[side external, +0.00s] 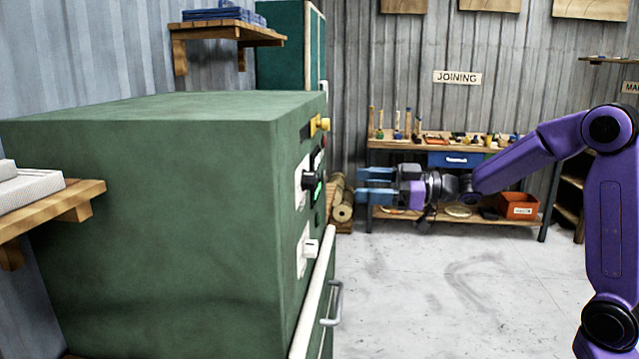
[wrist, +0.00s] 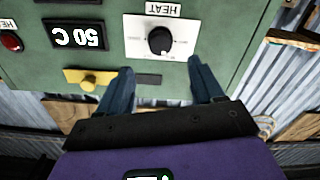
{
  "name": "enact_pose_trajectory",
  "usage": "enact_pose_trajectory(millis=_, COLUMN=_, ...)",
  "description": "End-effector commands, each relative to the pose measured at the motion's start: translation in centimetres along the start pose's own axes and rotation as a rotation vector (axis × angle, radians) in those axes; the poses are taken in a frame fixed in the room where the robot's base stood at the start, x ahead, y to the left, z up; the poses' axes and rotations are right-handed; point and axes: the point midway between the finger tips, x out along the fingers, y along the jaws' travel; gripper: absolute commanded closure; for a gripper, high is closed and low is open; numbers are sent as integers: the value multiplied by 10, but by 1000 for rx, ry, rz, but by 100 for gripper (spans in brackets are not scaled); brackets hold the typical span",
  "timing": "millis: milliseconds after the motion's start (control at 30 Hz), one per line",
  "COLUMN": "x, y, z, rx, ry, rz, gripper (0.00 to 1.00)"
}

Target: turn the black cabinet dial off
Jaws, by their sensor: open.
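The black dial (wrist: 160,41) sits on a white plate labelled HEAT on the green cabinet front, in the wrist view. In the side external view the black dial (side external: 311,179) sticks out from the right face of the green cabinet (side external: 160,200). My gripper (side external: 360,186) is open and empty, a short way to the right of the dial in that view. In the wrist view its two blue fingers (wrist: 162,80) point at the panel, below the dial and to either side of it. No finger visibly touches the dial. The plate's small markings are too small to read.
A display reading 50 C (wrist: 77,36), a red button (wrist: 11,42) and a yellow knob (wrist: 88,83) are near the dial. A workbench (side external: 400,145) stands behind; floor to the right is clear.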

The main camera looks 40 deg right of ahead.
Motion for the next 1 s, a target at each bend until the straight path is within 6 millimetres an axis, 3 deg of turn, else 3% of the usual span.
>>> enact_pose_trajectory(millis=200, x=43, y=-1, z=0, rx=1, ry=1, rz=-4, gripper=33)
enact_pose_trajectory(millis=500, x=89, y=0, z=0, rx=0, ry=1, rz=-1, gripper=33)
enact_pose_trajectory(millis=700, x=102, y=0, z=0, rx=1, ry=0, rz=0, gripper=33)
enact_pose_trajectory(millis=1000, x=103, y=0, z=0, rx=1, ry=0, rz=1, gripper=33)
